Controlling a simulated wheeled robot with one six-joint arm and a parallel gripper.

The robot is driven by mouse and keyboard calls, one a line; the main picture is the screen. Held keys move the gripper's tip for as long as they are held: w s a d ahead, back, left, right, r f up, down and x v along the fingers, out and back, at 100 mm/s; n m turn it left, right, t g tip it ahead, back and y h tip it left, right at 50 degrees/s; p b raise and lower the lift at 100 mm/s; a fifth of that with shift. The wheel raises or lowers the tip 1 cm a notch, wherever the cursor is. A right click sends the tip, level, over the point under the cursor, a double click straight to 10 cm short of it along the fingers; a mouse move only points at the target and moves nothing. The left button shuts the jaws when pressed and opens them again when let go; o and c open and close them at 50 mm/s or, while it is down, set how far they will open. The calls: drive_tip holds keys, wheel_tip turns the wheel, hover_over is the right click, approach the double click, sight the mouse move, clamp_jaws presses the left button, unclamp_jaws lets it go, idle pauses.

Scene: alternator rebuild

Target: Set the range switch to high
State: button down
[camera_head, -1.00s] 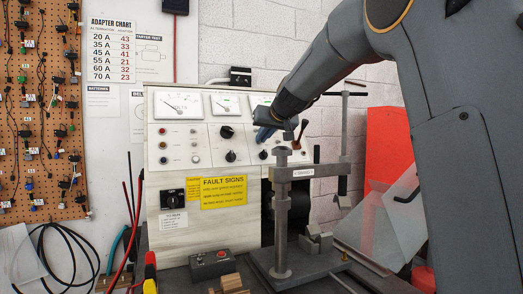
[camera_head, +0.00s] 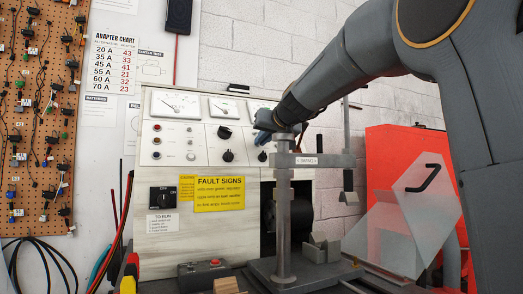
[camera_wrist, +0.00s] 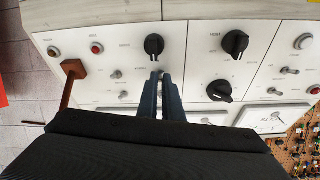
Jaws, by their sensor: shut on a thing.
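The test bench's light front panel (camera_head: 195,158) fills the middle of the head view. It also shows in the wrist view (camera_wrist: 205,60), with the meters toward the bottom. My gripper (camera_head: 262,139) is against the panel below the right meter. In the wrist view its two blue fingers (camera_wrist: 160,75) are close together, shut on a small switch lever just below a black knob (camera_wrist: 154,44). I take this to be the range switch; the fingers hide most of it. Its labels are too small to read, so its setting cannot be told.
Two more black knobs (camera_wrist: 235,43) (camera_wrist: 219,91) and several toggles (camera_wrist: 289,71) surround the gripper. A brown-handled lever (camera_wrist: 73,68) stands to the left. A grey post stand (camera_head: 284,215) rises in front of the bench, close under my arm.

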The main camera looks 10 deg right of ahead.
drive_tip(key=shift+b, duration=0.35)
idle(0.3)
drive_tip(key=c, duration=1.9)
unclamp_jaws()
wheel_tip(320, 180, up, 10)
drive_tip(key=p, duration=0.3)
drive_tip(key=shift+s, duration=0.1)
